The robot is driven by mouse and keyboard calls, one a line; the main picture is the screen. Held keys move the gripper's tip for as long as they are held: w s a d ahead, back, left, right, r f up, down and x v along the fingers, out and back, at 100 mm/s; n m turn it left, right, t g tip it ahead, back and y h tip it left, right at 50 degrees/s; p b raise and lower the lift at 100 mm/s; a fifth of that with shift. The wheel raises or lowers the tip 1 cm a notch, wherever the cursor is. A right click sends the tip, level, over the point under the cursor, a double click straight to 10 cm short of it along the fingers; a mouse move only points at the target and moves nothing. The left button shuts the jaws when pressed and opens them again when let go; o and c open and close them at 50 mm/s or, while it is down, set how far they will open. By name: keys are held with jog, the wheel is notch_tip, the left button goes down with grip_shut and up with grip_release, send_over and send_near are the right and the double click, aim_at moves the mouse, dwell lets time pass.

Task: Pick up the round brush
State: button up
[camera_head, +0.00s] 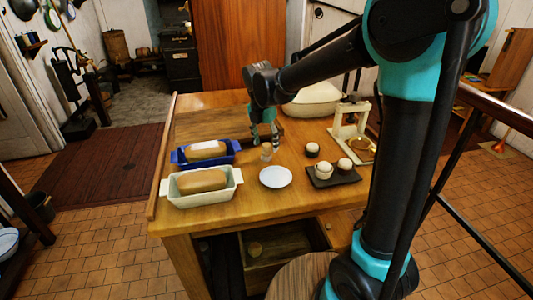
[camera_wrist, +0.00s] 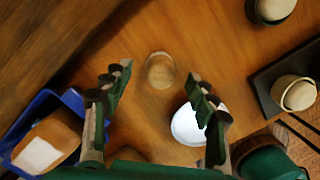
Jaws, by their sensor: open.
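A small round tan object (camera_wrist: 160,70), which looks like the round brush, stands on the wooden table. In the wrist view it lies between and just beyond my fingertips. In the head view this small pale object (camera_head: 266,153) is just below my gripper (camera_head: 264,135). My gripper is open and empty, its two fingers (camera_wrist: 158,88) spread either side of the object in the wrist view. I cannot tell the exact height gap. No finger visibly touches it.
A white plate (camera_head: 275,177) is close by, partly behind my right finger in the wrist view. A blue loaf dish (camera_head: 233,147) and a white loaf dish (camera_head: 174,198) stand left. A dark tray (camera_head: 333,181) with round items and a small dark-based item (camera_head: 312,149) stand right.

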aim_at(266, 145)
notch_tip(266, 145, down, 4)
jog(key=shift+w+d+f, duration=0.1)
jog(key=shift+w+d, duration=0.05)
jog(key=c, duration=1.3)
notch_tip(266, 145, up, 20)
jog(key=shift+r, duration=0.1)
